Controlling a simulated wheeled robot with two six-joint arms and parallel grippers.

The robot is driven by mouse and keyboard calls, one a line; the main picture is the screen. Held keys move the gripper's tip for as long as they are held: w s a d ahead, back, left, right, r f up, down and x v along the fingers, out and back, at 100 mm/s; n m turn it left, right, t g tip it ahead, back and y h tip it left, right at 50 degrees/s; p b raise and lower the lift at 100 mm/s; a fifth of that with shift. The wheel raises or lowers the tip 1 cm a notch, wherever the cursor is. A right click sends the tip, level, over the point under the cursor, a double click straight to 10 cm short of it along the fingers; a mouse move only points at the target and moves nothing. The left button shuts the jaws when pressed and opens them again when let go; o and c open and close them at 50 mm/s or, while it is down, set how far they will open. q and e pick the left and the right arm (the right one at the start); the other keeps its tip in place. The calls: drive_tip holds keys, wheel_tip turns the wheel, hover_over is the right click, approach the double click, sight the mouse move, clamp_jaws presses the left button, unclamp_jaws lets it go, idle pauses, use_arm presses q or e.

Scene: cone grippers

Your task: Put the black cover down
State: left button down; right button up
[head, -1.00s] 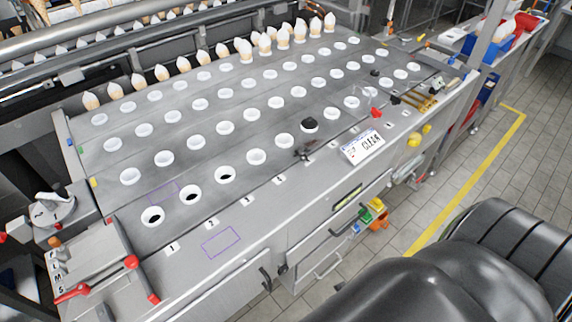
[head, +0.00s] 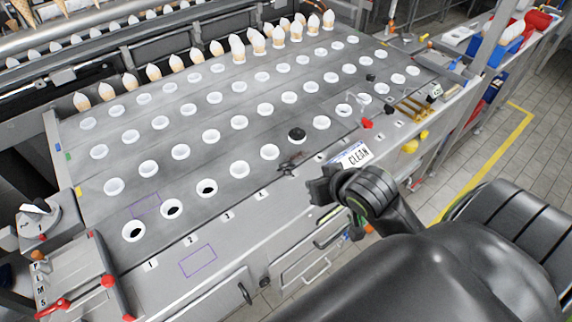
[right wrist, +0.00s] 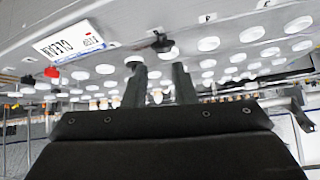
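A round black cover (head: 297,134) sits on one of the white-rimmed holes near the middle of the grey worktop (head: 240,212). It also shows near the top of the right wrist view (right wrist: 168,52), beyond my fingertips. My right gripper (head: 318,186) is over the front edge of the worktop, to the right of and nearer than the cover. In the right wrist view its two fingers (right wrist: 159,68) are apart with nothing held between them. My left gripper is not in view.
Purple outlines mark the front ledge (head: 198,261) and the worktop (head: 146,205). Cones (head: 190,63) line the back.

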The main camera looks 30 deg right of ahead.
drive_tip(key=p, duration=0.1)
approach(289, 173)
drive_tip(key=shift+x, duration=0.85)
drive_tip(key=shift+w+f, duration=0.45)
drive_tip(key=shift+f, duration=0.15)
drive_tip(key=shift+w+d+f+p, duration=0.1)
drive_tip(key=shift+w+f+p, duration=0.15)
drive_tip(key=shift+w+p, duration=0.15)
drive_tip(key=x, duration=0.3)
drive_tip(key=shift+p, duration=0.4)
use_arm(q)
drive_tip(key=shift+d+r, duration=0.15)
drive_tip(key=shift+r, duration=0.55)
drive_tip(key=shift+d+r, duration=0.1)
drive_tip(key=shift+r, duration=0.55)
use_arm(e)
drive_tip(key=shift+w+f, duration=0.35)
drive_tip(key=shift+f, duration=0.15)
clamp_jaws()
